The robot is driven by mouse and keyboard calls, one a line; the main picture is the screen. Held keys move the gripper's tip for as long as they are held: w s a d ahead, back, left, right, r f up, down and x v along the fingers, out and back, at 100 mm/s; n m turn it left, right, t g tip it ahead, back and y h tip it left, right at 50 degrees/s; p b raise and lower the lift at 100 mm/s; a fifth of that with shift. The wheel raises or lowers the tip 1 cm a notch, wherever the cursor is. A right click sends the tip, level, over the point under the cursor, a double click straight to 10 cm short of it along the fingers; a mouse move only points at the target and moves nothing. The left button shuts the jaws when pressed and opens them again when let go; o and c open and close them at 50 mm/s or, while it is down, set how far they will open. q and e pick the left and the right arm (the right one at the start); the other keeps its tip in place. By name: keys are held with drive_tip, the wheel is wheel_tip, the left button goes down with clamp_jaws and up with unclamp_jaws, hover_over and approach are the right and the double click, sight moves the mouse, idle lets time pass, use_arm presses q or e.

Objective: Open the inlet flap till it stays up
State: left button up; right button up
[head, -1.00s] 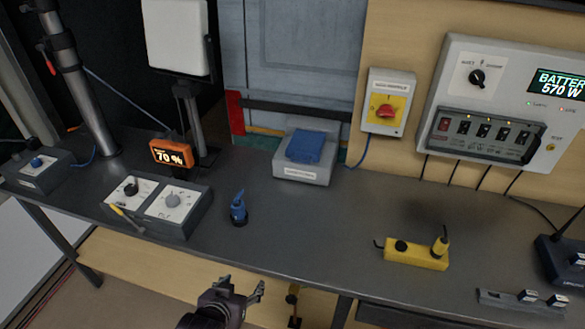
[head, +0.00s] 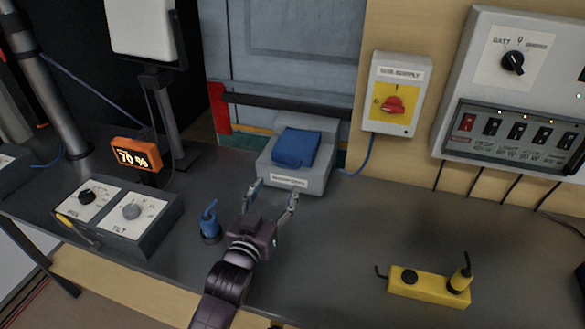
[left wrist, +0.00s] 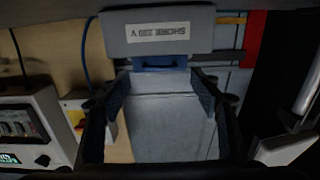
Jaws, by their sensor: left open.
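The inlet flap (head: 296,147) is a blue lid lying down over the sloped front of a grey inlet box (head: 318,178) at the back of the bench. In the left wrist view, the picture is upside down; the box (left wrist: 190,43) carries a label reading SHORE 230 V, and a blue strip of the flap (left wrist: 158,63) shows at its edge. My left gripper (head: 272,192) is open and empty just in front of the box, its fingers pointing towards it. Its fingers (left wrist: 160,95) also show apart in the left wrist view. My right gripper is out of view.
A blue plug (head: 209,224) stands left of my left gripper. The pan/tilt control box (head: 130,215) and orange 70 % display (head: 135,155) are further left. A red-knobbed switch (head: 395,103) is on the wall. A yellow socket block (head: 425,285) lies right; bench between is clear.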

sight(288, 167)
use_arm(q)
drive_tip(key=x, duration=0.6)
drive_tip(key=shift+w+d+r, duration=0.2)
drive_tip(key=shift+d+r, duration=0.05)
drive_tip(key=shift+r, duration=0.15)
drive_tip(key=shift+w+d, duration=0.1)
drive_tip(key=shift+w, duration=0.2)
drive_tip(key=shift+w+d, duration=0.1)
drive_tip(key=shift+w, duration=0.3)
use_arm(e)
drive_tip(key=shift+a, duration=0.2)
use_arm(q)
drive_tip(key=c, duration=1.4)
drive_tip(key=shift+r+p, duration=0.15)
drive_tip(key=shift+p, duration=0.15)
drive_tip(key=shift+c, duration=0.2)
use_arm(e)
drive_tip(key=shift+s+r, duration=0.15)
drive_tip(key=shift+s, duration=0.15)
